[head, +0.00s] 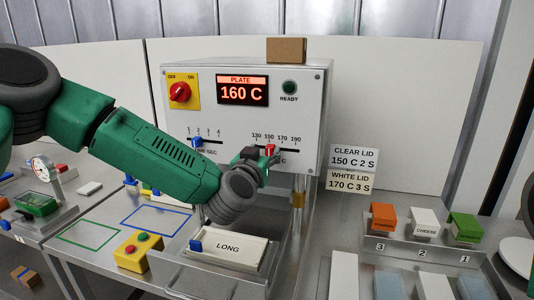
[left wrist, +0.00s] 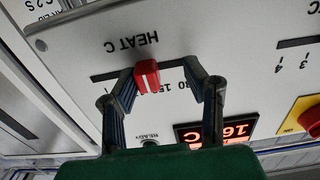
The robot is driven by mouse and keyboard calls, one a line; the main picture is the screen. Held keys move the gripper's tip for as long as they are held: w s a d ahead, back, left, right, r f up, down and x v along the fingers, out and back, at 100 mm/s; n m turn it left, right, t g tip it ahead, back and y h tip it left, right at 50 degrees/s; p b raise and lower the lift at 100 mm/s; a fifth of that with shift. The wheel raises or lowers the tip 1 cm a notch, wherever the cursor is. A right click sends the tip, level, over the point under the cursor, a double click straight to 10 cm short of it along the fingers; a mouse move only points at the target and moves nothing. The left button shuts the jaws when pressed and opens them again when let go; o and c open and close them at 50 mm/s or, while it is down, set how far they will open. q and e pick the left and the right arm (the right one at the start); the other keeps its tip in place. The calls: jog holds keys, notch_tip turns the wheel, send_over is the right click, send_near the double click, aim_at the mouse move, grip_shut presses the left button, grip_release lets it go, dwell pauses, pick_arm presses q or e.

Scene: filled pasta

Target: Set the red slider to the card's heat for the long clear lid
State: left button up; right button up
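The red slider (head: 270,150) sits on the heat scale of the white machine panel, close to the 150 mark or between 150 and 170; the exact mark is hard to read. The plate display (head: 242,91) reads 160 C. The upper card (head: 354,157) reads CLEAR LID 150 C 2 S; the lower card (head: 351,181) reads WHITE LID 170 C 3 S. My left gripper (head: 262,158) is at the slider. In the left wrist view its fingers (left wrist: 162,72) are open around the red slider (left wrist: 147,76), which lies nearer the left finger. My right gripper is out of view.
The blue time slider (head: 197,142) is near 2. A block labelled LONG (head: 228,248) lies in the tray under the panel. A yellow button box (head: 138,251) stands to its left. A rack with several boxes (head: 423,243) is at right. The READY lamp (head: 290,87) looks dark green.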

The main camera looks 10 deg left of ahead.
pick_arm(q)
jog(key=shift+s+d, duration=0.25)
jog(key=shift+s, duration=0.2)
jog(key=s+a, duration=0.1)
jog(key=s, duration=1)
jog(key=shift+a, duration=0.15)
